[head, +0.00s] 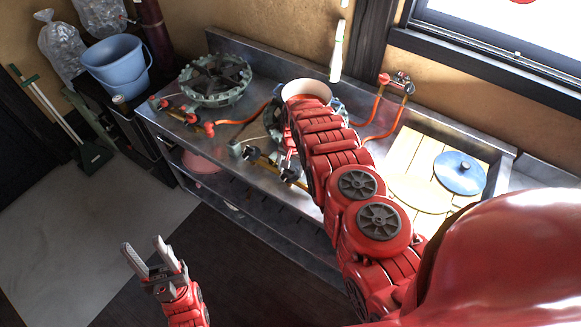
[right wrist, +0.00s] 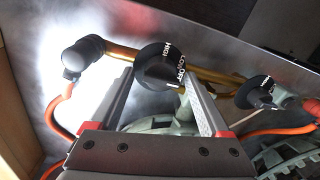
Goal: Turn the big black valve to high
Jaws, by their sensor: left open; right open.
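A black round valve knob (right wrist: 158,66) with white lettering, including HIGH, sits on a brass pipe in the right wrist view. My right gripper (right wrist: 157,78) is open, with one finger on each side of this knob; I cannot tell whether they touch it. A second black knob (right wrist: 255,92) with lettering is to the right and looks smaller. In the head view, black knobs (head: 250,152) show at the front of the metal counter; my right arm hides the right gripper there. My left gripper (head: 155,258) is open and empty, above the floor left of the counter.
Green burner rings (head: 216,80) stand on the metal counter (head: 262,75), with orange hoses (head: 378,115) beside them. A whitish pot (head: 306,90) is partly behind my right arm. A blue lid (head: 459,172) lies at right. A blue bucket (head: 117,65) stands at left. The floor in front is clear.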

